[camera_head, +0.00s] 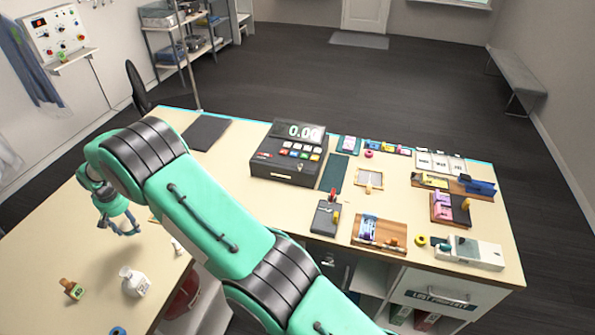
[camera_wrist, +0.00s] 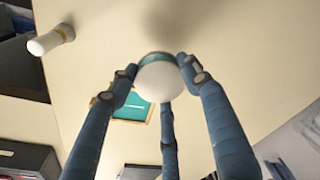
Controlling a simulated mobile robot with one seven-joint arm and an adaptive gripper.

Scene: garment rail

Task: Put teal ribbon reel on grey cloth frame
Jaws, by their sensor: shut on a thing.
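My gripper (camera_wrist: 160,72) is shut on the teal ribbon reel (camera_wrist: 157,83), which shows a round white end and a teal band between the three fingers. In the head view my gripper (camera_head: 122,228) is over the left part of the counter, and the reel cannot be made out there. In the wrist view a wood-edged frame with a teal panel (camera_wrist: 131,106) lies on the counter behind the fingers, partly hidden. In the head view a small wood-edged frame with a pale greyish panel (camera_head: 369,180) lies right of the cash register. I cannot tell whether it is the grey cloth frame.
A white cylinder (camera_wrist: 50,40) lies on the counter in the wrist view. A brown bottle (camera_head: 71,289) and a white bottle (camera_head: 134,282) stand at the front left. The cash register (camera_head: 289,154) stands mid-counter, with several small trays and items to its right.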

